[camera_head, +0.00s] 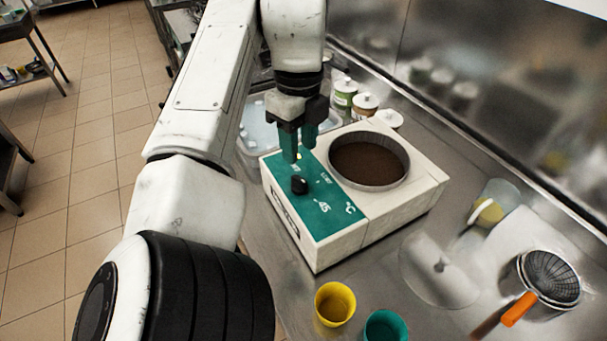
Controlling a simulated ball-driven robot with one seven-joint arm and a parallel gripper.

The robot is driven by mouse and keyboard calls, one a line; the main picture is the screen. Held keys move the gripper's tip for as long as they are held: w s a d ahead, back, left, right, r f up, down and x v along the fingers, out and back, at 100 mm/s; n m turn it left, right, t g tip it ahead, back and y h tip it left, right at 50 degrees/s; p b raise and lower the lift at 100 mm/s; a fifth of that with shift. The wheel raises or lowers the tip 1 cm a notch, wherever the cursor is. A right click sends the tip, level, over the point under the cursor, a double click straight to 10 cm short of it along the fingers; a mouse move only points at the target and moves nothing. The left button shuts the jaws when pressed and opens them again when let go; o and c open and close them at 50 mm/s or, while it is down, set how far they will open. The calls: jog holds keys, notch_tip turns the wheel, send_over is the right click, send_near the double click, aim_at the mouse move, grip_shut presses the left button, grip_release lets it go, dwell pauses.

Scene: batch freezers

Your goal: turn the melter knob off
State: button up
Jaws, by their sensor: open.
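The melter (400,203) is a cream box with a round pot of brown contents and a green control panel (323,219) on its left side. The black melter knob (299,185) sits on the panel, near white scale marks. A small yellow light shows at the panel's far end, beside my fingers. My gripper (299,152), with green fingers, points down over the far end of the panel. It is open and empty, a little beyond the knob and apart from it in the picture. The knob's exact pointer direction is too small to tell.
Lidded jars (365,104) and a clear tub (258,131) stand behind the melter. A yellow cup (334,303) and a teal cup (386,326) stand in front. A sieve with an orange handle (519,309) lies at right. A steel wall (440,55) runs behind the counter.

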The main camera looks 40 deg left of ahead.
aim_at(301, 179)
notch_tip(301, 179, down, 8)
jog(key=shift+f+p, duration=0.15)
jog(key=shift+p, duration=0.45)
jog(key=shift+c, duration=0.2)
grip_shut()
